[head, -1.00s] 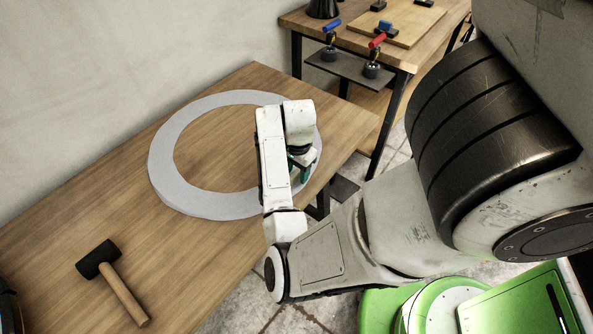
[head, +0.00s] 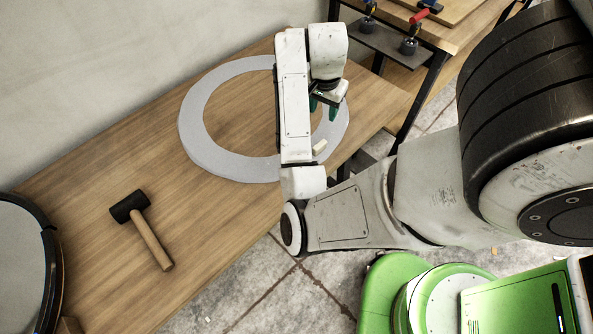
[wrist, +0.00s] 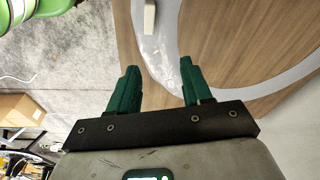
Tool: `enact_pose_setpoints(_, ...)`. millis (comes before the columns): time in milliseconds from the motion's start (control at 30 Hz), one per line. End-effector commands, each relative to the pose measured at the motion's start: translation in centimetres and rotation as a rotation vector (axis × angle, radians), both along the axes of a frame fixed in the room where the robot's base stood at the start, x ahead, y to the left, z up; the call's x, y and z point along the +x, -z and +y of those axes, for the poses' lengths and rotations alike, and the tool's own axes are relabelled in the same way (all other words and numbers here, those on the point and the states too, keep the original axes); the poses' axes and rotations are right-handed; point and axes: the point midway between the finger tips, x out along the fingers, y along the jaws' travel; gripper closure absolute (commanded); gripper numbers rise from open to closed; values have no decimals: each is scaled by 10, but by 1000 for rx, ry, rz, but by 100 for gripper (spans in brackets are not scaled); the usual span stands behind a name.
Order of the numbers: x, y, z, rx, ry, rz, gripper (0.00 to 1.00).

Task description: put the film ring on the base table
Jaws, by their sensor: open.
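The film ring (head: 203,134) is a flat, pale grey ring lying on a wooden table (head: 110,170) along the wall. A small cream block (head: 319,147) sits on its right side. My gripper (head: 325,106) is open and empty over the ring's right part, and my arm hides some of the ring. In the wrist view, the ring (wrist: 158,55) runs between the two green fingers (wrist: 158,82). The left finger shows against the grey floor, the right one by the ring's band. The gap to the ring cannot be judged. Which table is the base table is unclear.
A black-headed mallet (head: 151,239) lies on the wooden table, with a dark-rimmed round object (head: 28,262) at its left end. A second table (head: 460,32) at the upper right has clamps on a shelf. Tiled floor (head: 290,290) lies in front.

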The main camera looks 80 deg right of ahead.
Motion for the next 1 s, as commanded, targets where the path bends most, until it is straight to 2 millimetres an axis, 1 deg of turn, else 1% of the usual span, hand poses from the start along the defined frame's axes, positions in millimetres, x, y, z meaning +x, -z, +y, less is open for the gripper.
enact_pose_setpoints(33,4,-2,1,-51,-121,38,51)
enact_pose_setpoints(67,9,-3,4,-77,-203,57,51)
enact_pose_setpoints(133,22,-2,16,-128,-400,97,51)
enact_pose_setpoints(167,28,1,23,-143,-486,115,51)
enact_pose_setpoints(200,36,4,35,-159,-601,133,51)
enact_pose_setpoints(267,45,13,58,-170,-777,158,51)
enact_pose_setpoints(300,50,21,76,-170,-895,171,51)
enact_pose_setpoints(367,55,34,107,-161,-1071,183,51)
enact_pose_setpoints(400,55,43,130,-147,-1184,186,51)
enact_pose_setpoints(433,54,51,147,-132,-1266,185,51)
enact_pose_setpoints(467,53,57,164,-118,-1343,182,51)
enact_pose_setpoints(500,49,65,187,-95,-1436,175,51)
enact_pose_setpoints(600,37,81,236,-38,-1624,148,51)
enact_pose_setpoints(700,26,89,270,4,-1741,119,51)
enact_pose_setpoints(800,20,93,287,26,-1797,102,51)
enact_pose_setpoints(900,19,93,291,32,-1810,97,51)
enact_pose_setpoints(1000,20,93,290,31,-1809,98,51)
